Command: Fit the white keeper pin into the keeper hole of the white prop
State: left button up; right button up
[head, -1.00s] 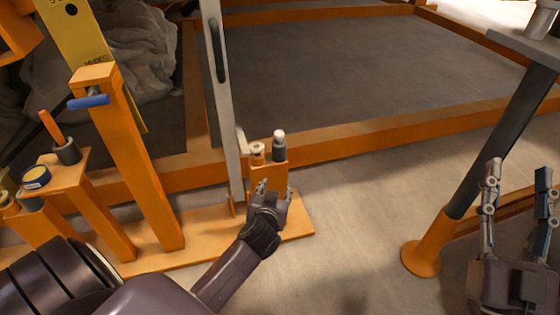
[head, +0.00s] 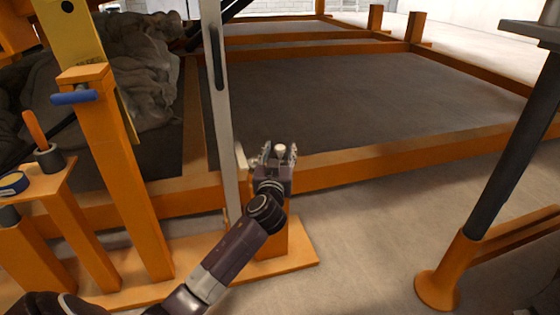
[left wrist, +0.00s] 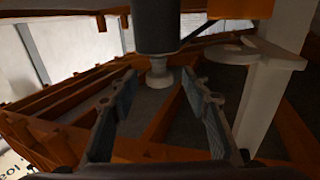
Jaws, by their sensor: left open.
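The white keeper pin (head: 280,149) stands upright, its pale head showing above a dark holder on an orange post. My left gripper (head: 279,154) is open, its fingers on either side of the pin head in the head view. The left wrist view appears upside down: the pin (left wrist: 157,75) sticks out of the dark holder (left wrist: 155,25), between and just beyond the open fingertips (left wrist: 160,82). Contact cannot be told. The white prop (head: 215,110) stands upright left of the gripper, with a small white bracket (head: 241,157) on its side. I cannot make out the keeper hole for certain.
An orange post with a blue-handled pin (head: 75,97) stands left of the prop. An orange-handled tool (head: 35,128) and a blue-rimmed tin (head: 13,184) are farther left. The orange bed frame (head: 400,145) runs behind.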

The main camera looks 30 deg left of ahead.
pick_arm(q)
jog(key=shift+w+a, duration=0.25)
jog(key=shift+w, duration=0.35)
jog(key=shift+c, duration=0.4)
grip_shut()
jog(key=shift+r, duration=0.1)
